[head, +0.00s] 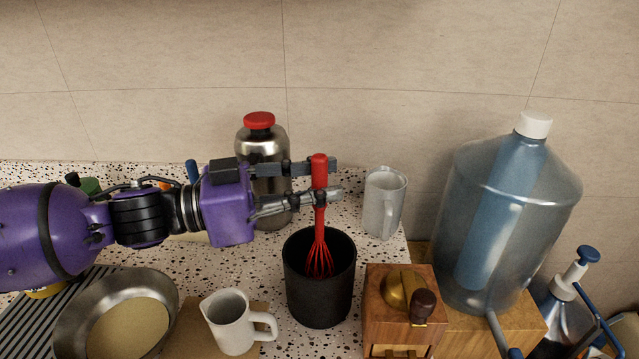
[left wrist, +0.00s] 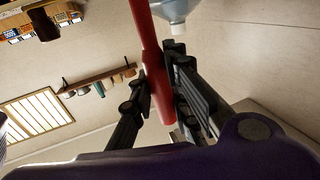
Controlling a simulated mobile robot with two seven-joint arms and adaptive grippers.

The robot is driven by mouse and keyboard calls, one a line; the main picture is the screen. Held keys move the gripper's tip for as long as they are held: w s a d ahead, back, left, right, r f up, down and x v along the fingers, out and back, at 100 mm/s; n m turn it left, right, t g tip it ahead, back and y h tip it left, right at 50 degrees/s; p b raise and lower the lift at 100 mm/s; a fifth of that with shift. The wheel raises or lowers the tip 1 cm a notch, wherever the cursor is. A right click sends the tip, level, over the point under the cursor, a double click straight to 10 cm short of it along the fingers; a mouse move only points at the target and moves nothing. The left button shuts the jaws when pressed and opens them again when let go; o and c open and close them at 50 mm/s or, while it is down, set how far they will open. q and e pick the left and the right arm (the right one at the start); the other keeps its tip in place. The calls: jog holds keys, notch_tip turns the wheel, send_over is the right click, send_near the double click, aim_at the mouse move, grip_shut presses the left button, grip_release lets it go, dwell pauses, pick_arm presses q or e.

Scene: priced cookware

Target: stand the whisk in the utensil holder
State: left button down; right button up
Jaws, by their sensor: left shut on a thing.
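The red whisk (head: 319,225) is upright in the head view, handle up and wires down. My left gripper (head: 322,180) is shut on its handle, near the top. The whisk's wires are at the mouth of the black utensil holder (head: 318,300), with the lower wires seen against its dark inside. I cannot tell how deep they reach or whether they touch it. In the left wrist view the red whisk handle (left wrist: 158,75) lies between the fingers of my left gripper (left wrist: 165,100). My right gripper is not in view.
A steel flask with a red lid (head: 260,150) stands behind my left gripper. A white pitcher (head: 230,322) and a pan (head: 117,315) are left. A wooden grinder (head: 398,315) and a large bottle (head: 500,215) are right.

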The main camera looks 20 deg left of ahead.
pick_arm(q)
jog(key=c, duration=1.6)
grip_release()
jog(key=shift+v, duration=6)
